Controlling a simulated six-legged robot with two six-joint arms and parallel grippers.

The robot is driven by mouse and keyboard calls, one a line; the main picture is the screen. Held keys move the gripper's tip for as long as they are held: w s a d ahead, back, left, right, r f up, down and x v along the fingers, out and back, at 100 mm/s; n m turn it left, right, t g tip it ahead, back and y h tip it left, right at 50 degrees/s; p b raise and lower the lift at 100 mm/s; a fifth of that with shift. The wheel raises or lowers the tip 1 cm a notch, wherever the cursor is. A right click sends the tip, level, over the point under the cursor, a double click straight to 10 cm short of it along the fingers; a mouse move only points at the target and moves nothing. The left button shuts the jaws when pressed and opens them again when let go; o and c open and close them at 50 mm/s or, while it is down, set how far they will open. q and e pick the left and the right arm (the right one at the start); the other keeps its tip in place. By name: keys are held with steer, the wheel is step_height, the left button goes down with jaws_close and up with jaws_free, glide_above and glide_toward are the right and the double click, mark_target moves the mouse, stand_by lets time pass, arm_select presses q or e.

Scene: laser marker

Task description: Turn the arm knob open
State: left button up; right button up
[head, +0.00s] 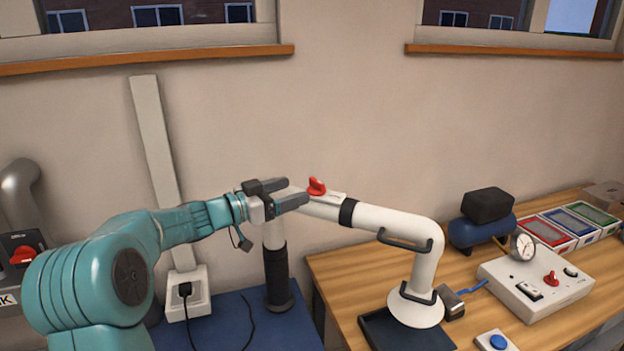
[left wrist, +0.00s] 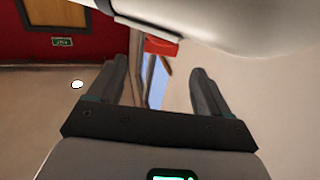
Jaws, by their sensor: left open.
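The red arm knob (head: 316,187) sits on top of the white jointed extraction arm (head: 400,226), near its bend left of the black band. My left gripper (head: 298,192) is open, with its fingers pointing right towards the knob from just left of it. In the left wrist view the open fingers (left wrist: 160,72) stand apart with nothing between them up close. A red part, likely the knob (left wrist: 161,47), shows beyond them, partly hidden under the pale arm (left wrist: 240,22). I cannot tell whether the fingers touch the knob. My right gripper is not in view.
A white control box (head: 535,285) with a gauge and small red knob stands on the wooden bench (head: 345,275). A blue compressor (head: 480,230) and coloured trays (head: 545,233) are behind it. Another red knob (head: 22,255) is at far left. A blue button (head: 497,342) is in front.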

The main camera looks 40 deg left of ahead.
mark_target(315, 183)
arm_select(q)
steer(key=p+x, duration=0.1)
steer(key=x, duration=0.5)
steer(key=shift+w, duration=0.4)
steer(key=shift+s+a, duration=0.1)
steer(key=shift+s, duration=0.05)
steer(key=shift+c, duration=0.9)
steer(key=c, duration=0.9)
